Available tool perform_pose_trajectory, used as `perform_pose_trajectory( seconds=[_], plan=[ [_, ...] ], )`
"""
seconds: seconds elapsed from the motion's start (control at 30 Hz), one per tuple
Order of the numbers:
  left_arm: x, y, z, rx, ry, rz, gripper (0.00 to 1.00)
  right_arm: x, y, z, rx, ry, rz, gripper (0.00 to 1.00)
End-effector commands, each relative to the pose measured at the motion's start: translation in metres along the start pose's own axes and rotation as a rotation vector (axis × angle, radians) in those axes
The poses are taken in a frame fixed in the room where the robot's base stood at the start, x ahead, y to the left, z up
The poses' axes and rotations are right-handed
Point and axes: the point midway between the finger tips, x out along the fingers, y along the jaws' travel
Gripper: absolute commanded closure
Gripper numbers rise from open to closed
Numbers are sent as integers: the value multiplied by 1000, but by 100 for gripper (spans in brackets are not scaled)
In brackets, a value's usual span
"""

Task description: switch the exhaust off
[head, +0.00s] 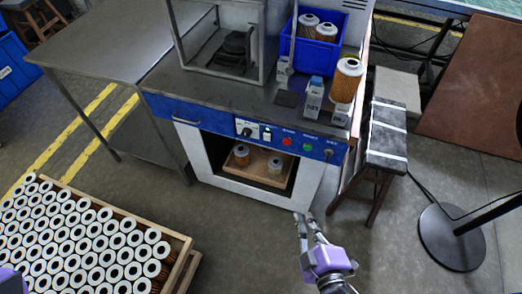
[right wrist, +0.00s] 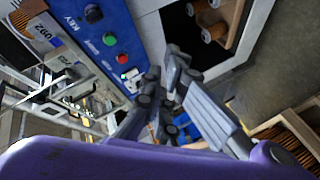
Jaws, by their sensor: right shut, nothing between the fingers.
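The blue control panel (head: 220,118) runs along the front of the steel workbench. It carries a black knob on a white plate (head: 245,131), a small switch with a green light (head: 267,133), a red button (head: 284,141), a green button (head: 307,146) and a key switch (head: 328,153). I cannot read which one is the exhaust. The right wrist view also shows the red button (right wrist: 122,59) and green button (right wrist: 108,40). My right gripper (head: 309,216) is shut and empty, below and in front of the panel, apart from it. Only a purple bit of my left gripper shows at the lower left edge.
An open lower compartment holds a wooden tray (head: 258,165) with filters. A blue bin (head: 318,57) and a tall filter (head: 347,80) stand on the bench. A crate of filters (head: 183,262) fills the lower left. A stool (head: 387,133) and round black base (head: 450,237) stand right.

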Motion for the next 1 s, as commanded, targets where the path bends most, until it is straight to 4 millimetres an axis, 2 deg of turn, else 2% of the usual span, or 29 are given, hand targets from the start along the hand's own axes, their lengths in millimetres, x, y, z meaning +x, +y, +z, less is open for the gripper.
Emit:
perform_pose_trajectory(
  seconds=[0.03, 0.1, 0.2, 0.3, 0.47, 0.77, 0.87, 1.0],
  plan=[
    [16, 0, 18, 2, -15, -1, 60, 26, -12, -14, -151, 90, 43, 100],
    [27, -2, 18, 6, -5, -5, 60, 50, -7, -45, -349, 201, 121, 100],
    [37, -6, 12, 12, 15, -12, 60, 70, -3, -79, -557, 312, 215, 100],
    [42, -7, 5, 17, 32, -13, 60, 78, 1, -100, -671, 370, 274, 100],
    [41, -6, -4, 17, 50, -12, 60, 79, 4, -107, -711, 387, 295, 100],
    [38, -6, 4, 16, 35, -11, 60, 83, 6, -109, -706, 385, 294, 100],
    [37, -6, 5, 15, 31, -12, 60, 93, 8, -115, -705, 386, 295, 100],
    [35, -6, 5, 15, 29, -12, 60, 117, 12, -127, -704, 387, 296, 100]
  ],
)
